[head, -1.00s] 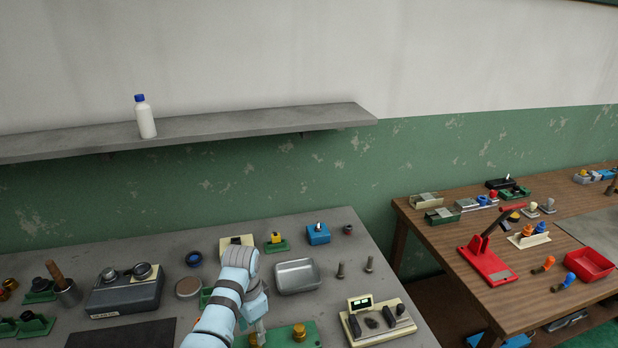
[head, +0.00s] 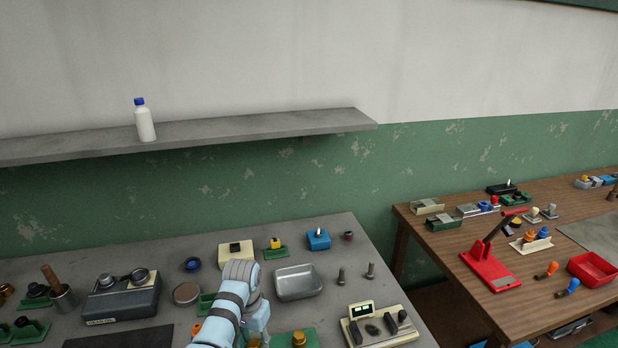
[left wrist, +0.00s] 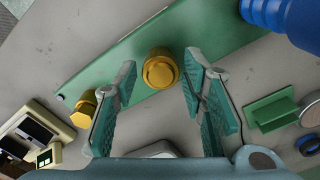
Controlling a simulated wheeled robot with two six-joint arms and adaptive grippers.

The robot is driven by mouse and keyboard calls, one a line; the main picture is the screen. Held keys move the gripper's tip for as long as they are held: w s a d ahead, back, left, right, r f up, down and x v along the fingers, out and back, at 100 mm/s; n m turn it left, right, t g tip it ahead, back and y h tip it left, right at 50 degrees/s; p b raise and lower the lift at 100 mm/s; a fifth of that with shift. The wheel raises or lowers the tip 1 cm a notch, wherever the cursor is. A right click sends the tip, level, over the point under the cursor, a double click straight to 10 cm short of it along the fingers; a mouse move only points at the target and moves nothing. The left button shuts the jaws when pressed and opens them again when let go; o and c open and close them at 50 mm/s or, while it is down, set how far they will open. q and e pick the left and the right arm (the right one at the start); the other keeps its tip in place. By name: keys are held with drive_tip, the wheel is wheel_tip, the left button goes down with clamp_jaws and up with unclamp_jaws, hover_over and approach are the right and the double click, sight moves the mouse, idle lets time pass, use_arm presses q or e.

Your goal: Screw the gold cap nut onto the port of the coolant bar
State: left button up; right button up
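A green bar (left wrist: 130,60), seemingly the coolant bar, lies on the grey bench. It also shows at the bottom edge of the head view. A round gold piece (left wrist: 160,68) stands on it; it is the gold piece (head: 254,341) beside my arm. A second gold piece (left wrist: 85,110) stands near the bar's left end in the wrist view, and appears in the head view (head: 299,340). I cannot tell cap nut from port. My left gripper (left wrist: 163,82) is open, its teal fingers on either side of the round gold piece, with visible gaps. My right gripper is out of view.
A blue ridged cylinder (left wrist: 283,20) lies close at the wrist view's upper right. A metal tray (head: 298,282), a cream device with a display (head: 378,328), a green bracket (left wrist: 270,110) and a dark grey unit (head: 123,300) stand around the bar.

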use_arm(q)
drive_tip(key=shift+f, duration=0.15)
drive_tip(key=c, duration=0.8)
drive_tip(key=shift+s+m+p, duration=0.1)
drive_tip(key=shift+m+p, duration=0.45)
drive_tip(key=shift+m, duration=0.45)
drive_tip(key=shift+m+p, duration=0.35)
drive_tip(key=shift+m, duration=1.25)
drive_tip(key=shift+c, duration=0.2)
drive_tip(key=shift+m, duration=0.6)
drive_tip(key=m, duration=0.3)
drive_tip(key=shift+m, duration=0.3)
